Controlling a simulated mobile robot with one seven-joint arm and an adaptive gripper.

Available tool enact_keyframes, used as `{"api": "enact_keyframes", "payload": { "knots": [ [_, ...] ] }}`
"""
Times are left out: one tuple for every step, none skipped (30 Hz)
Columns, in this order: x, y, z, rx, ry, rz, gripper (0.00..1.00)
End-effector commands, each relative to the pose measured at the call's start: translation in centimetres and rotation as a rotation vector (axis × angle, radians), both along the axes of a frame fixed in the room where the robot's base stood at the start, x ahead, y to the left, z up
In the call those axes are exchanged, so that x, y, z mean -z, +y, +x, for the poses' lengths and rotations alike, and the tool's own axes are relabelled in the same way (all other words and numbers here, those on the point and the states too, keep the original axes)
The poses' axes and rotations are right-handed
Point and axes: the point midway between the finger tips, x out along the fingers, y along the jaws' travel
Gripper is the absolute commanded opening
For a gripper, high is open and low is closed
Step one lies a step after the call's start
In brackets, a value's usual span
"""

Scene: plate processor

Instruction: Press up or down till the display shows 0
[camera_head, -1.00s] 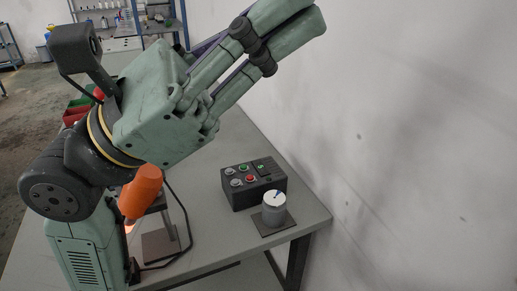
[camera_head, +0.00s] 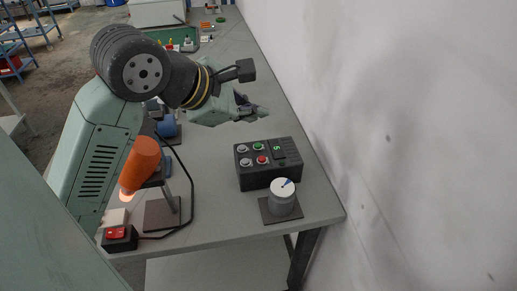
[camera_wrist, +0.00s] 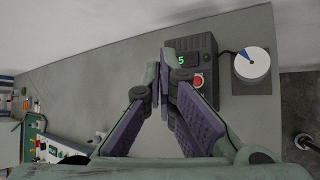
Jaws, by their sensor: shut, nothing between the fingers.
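A dark control box (camera_head: 268,178) stands on the grey table near the wall. Its top has a green button (camera_head: 258,147), a red button (camera_head: 262,160) and two pale grey buttons (camera_head: 244,155). Its small display (camera_head: 278,148) reads a green 5, which also shows in the wrist view (camera_wrist: 181,60). My gripper (camera_head: 264,112) is shut and empty, in the air beyond the box, apart from the buttons. In the wrist view my fingers (camera_wrist: 159,65) lie beside the box and hide some of its buttons; the red button (camera_wrist: 198,82) shows.
A grey cylinder (camera_head: 282,203) with a white top and blue pointer stands on a dark plate in front of the box. An orange lamp (camera_head: 140,165) and a red switch box (camera_head: 117,236) are at the left. The white wall (camera_head: 400,130) bounds the right side.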

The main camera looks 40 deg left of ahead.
Motion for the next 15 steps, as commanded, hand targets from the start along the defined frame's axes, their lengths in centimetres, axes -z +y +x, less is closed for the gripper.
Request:
{"api": "enact_keyframes", "payload": {
  "knots": [
    [0.43,0.62,-0.42,-0.015,0.025,0.013,0.0],
    [0.61,0.89,-0.59,-0.021,0.033,0.019,0.0],
    [0.8,1.14,-0.76,-0.027,0.043,0.024,0.0],
    [0.9,1.26,-0.83,-0.03,0.048,0.027,0.0],
    [0.97,1.33,-0.88,-0.032,0.052,0.028,0.0],
    [1.01,1.37,-0.91,-0.032,0.054,0.029,0.0],
    [1.02,1.38,-0.91,-0.032,0.054,0.029,0.0],
    [1.01,1.36,-0.9,-0.032,0.053,0.029,0.0],
    [1.0,1.35,-0.88,-0.031,0.052,0.029,0.0],
    [1.0,1.34,-0.88,-0.031,0.052,0.029,0.0],
    [0.99,1.32,-0.87,-0.03,0.052,0.028,0.0],
    [0.99,1.32,-0.86,-0.03,0.052,0.028,0.0],
    [0.98,1.31,-0.86,-0.03,0.052,0.028,0.0],
    [1.0,1.3,-0.85,-0.03,0.051,0.028,0.0],
    [1.04,1.29,-0.86,-0.03,0.051,0.028,0.0]
  ]
}}
